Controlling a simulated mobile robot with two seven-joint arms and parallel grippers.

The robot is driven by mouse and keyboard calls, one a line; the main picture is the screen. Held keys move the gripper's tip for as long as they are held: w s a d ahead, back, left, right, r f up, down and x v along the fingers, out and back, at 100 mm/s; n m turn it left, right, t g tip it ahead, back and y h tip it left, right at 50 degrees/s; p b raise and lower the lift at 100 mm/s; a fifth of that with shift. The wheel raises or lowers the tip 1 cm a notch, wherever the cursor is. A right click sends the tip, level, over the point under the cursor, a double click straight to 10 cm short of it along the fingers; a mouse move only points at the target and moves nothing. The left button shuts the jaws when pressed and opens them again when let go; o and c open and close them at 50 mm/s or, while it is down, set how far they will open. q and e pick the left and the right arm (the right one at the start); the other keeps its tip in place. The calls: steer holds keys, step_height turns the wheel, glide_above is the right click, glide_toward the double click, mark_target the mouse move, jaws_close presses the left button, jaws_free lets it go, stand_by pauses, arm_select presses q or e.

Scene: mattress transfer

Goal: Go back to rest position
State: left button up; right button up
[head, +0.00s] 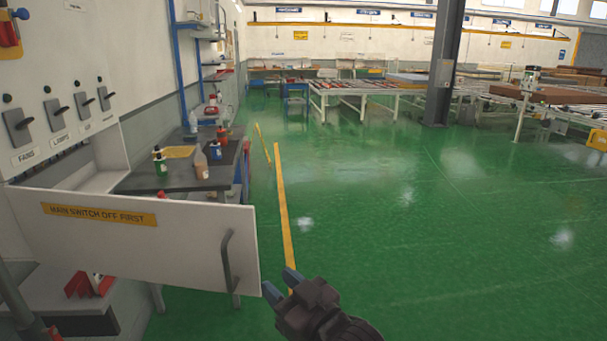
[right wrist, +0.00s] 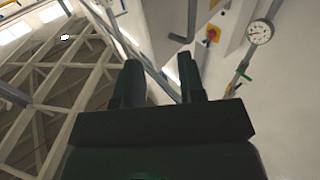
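My right gripper (head: 281,283) is at the bottom middle of the head view, just right of the handle (head: 228,262) of an open white panel door. Its two blue-tipped fingers are apart with nothing between them. In the right wrist view its dark fingers (right wrist: 160,85) point upward, apart and empty, toward a wall and ceiling beams. The white door (head: 130,240) carries a yellow label reading "MAIN SWITCH OFF FIRST" (head: 98,214). My left gripper is not in view; only a bit of grey arm shows at the lower left.
Several lever switches (head: 55,114) are on the wall at left. A dark workbench (head: 175,182) with bottles stands behind the door. The green floor (head: 400,230) to the right is clear. A dark pillar (head: 443,65) and roller tables (head: 350,88) stand farther back.

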steer(key=s+d+f+m+t+h, duration=0.2)
steer(key=d+f+m+h, duration=0.5)
steer(key=d+f, duration=1.05)
steer(key=s+d+f+m+g+h+b, duration=0.1)
steer(key=s+d+f+g+h, duration=0.2)
steer(key=s+d+f, duration=1.1)
steer(key=s+d+h, duration=0.1)
steer(key=s+h, duration=0.2)
steer(key=shift+s+g, duration=0.15)
steer(key=shift+g, duration=0.25)
